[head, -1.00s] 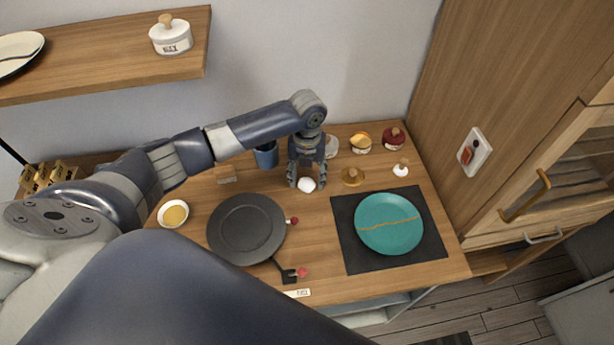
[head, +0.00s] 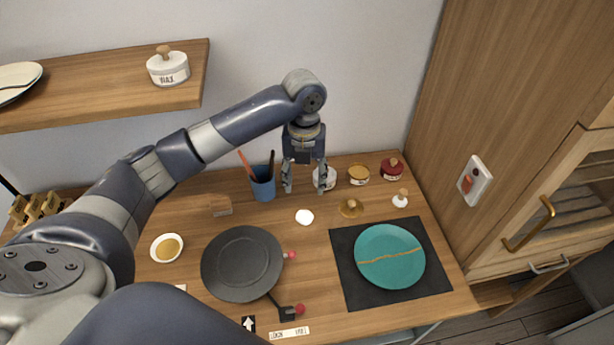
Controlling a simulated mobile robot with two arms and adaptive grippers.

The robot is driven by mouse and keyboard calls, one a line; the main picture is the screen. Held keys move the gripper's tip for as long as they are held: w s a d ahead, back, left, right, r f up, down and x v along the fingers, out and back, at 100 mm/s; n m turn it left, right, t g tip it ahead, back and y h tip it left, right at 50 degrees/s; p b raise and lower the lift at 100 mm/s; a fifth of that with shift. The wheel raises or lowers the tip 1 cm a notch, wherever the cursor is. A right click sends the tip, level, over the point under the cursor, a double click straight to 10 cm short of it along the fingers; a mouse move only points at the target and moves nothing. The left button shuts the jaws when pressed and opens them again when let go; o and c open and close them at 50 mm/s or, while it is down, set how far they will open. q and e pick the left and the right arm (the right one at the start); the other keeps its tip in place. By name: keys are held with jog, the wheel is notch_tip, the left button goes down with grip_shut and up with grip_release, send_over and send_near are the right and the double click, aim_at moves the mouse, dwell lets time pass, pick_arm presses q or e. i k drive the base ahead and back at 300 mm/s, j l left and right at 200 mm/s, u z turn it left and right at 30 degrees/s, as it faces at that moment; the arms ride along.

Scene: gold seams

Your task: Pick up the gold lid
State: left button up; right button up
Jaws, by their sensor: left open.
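The gold lid (head: 351,208) is a small gold disc with a knob, lying flat on the wooden table behind the teal plate. An open jar with gold content (head: 358,175) stands behind it. My left gripper (head: 304,188) points down with its fingers apart and nothing between them. It is to the left of the gold lid, in front of a pale round jar (head: 325,178) that it partly hides. A small white piece (head: 304,217) lies on the table just below the gripper in the picture. My right gripper is not in view.
A teal plate with a gold seam (head: 390,256) lies on a dark mat (head: 348,285). A red-lidded jar (head: 393,169) and a white lid (head: 400,198) are to the right. A blue cup of tools (head: 263,186), a dark plate (head: 242,264) and a white bowl (head: 167,248) are left.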

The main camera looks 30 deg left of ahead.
aim_at(350, 209)
jog(key=k+l, duration=0.5)
jog(key=k, duration=0.2)
jog(key=k+l, duration=0.5)
jog(key=k, duration=0.15)
